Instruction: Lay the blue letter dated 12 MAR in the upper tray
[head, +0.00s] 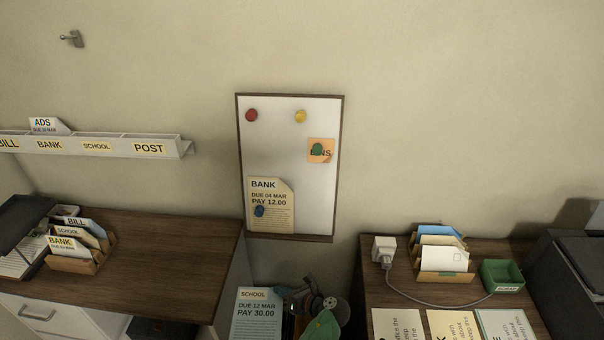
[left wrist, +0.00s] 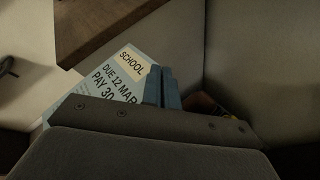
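The blue letter (head: 257,315), marked SCHOOL, DUE 12 MAR, PAY 30.00, shows at the bottom centre of the head view, in the gap between the two desks. It also shows in the left wrist view (left wrist: 122,78), left of the fingers. My left gripper (head: 290,294) is at the letter's right edge. In the left wrist view its fingers (left wrist: 162,87) are close together with the letter's edge at them. A dark tray (head: 22,222), apparently the upper one of a stack, is at the far left, partly cut off, with papers below it. My right gripper is out of view.
A sorter (head: 93,262) with several letters stands beside the trays on the left desk (head: 170,252). A wall shelf (head: 120,147) hangs above it. A board (head: 290,150) hangs at centre. The right desk (head: 400,290) holds another sorter, a green box (head: 502,278) and a cable.

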